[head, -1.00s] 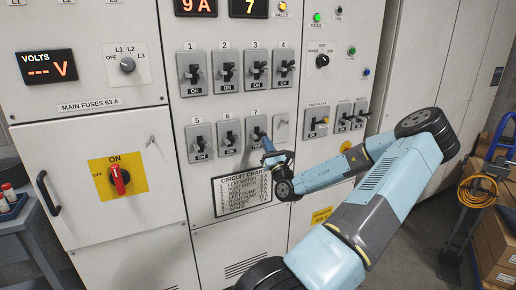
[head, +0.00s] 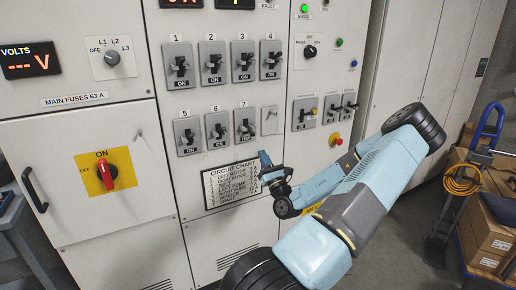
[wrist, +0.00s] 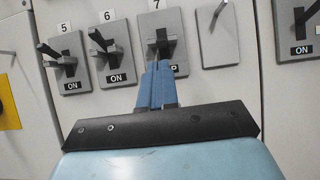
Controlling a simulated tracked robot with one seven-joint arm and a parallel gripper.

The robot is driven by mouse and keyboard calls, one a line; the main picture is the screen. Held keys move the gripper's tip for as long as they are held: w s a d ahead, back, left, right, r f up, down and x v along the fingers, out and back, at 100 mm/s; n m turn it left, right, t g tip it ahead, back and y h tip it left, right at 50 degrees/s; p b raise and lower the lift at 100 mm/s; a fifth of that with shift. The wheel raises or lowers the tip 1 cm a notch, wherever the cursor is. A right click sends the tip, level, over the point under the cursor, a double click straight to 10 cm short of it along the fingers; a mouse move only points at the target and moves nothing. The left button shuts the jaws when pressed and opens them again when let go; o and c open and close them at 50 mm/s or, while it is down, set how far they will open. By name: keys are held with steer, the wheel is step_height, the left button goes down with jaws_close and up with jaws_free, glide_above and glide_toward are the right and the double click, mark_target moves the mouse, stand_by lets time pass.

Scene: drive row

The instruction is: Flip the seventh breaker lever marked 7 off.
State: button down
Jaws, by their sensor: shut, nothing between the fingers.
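The breaker marked 7 (head: 246,124) is the rightmost lever switch in the lower row. In the wrist view its grey plate and dark lever (wrist: 160,42) stand just beyond my fingertips. Its label there is partly hidden by the fingers; only a final P shows, unlike the ON labels on breakers 5 and 6. My gripper (head: 265,158) is shut and empty, below and to the right of breaker 7 in the head view, in front of the circuit chart's upper right corner. Its blue fingers (wrist: 158,84) overlap the bottom of breaker 7 in the wrist view; contact cannot be told.
Breaker 6 (head: 217,127) and breaker 5 (head: 187,134) are to the left, both labelled ON. A blank plate (head: 270,120) is to the right. Breakers 1 to 4 are above. A red main switch (head: 104,173) is at left; a hand truck and boxes (head: 490,240) are at right.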

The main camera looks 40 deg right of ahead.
steer(key=shift+v, duration=1.95)
steer(key=shift+r, duration=0.2)
steer(key=w+a+r+n+g+y, duration=0.2)
steer(key=w+a+n+g+y, duration=0.1)
steer(key=a+n+y, duration=0.6)
steer(key=w+a+r+n+g+y, duration=0.2)
steer(key=a+r+n+g+y, duration=0.15)
steer(key=a+n+y, duration=0.55)
steer(key=s+a+n+g+y, duration=0.2)
steer(key=s+a+n+g, duration=0.2)
steer(key=a+n+g, duration=0.75)
steer(key=s+a+r+n+g+h, duration=0.4)
steer(key=s+a+r+g+h, duration=0.15)
steer(key=s+a+h, duration=0.35)
steer(key=s+d+r+n+t+h, duration=0.1)
steer(key=s+r+n+t+h, duration=0.3)
steer(key=r, duration=0.7)
steer(key=shift+s+n+t+h, duration=0.3)
steer(key=shift+s+n+t, duration=0.45)
steer(key=shift+s, duration=0.35)
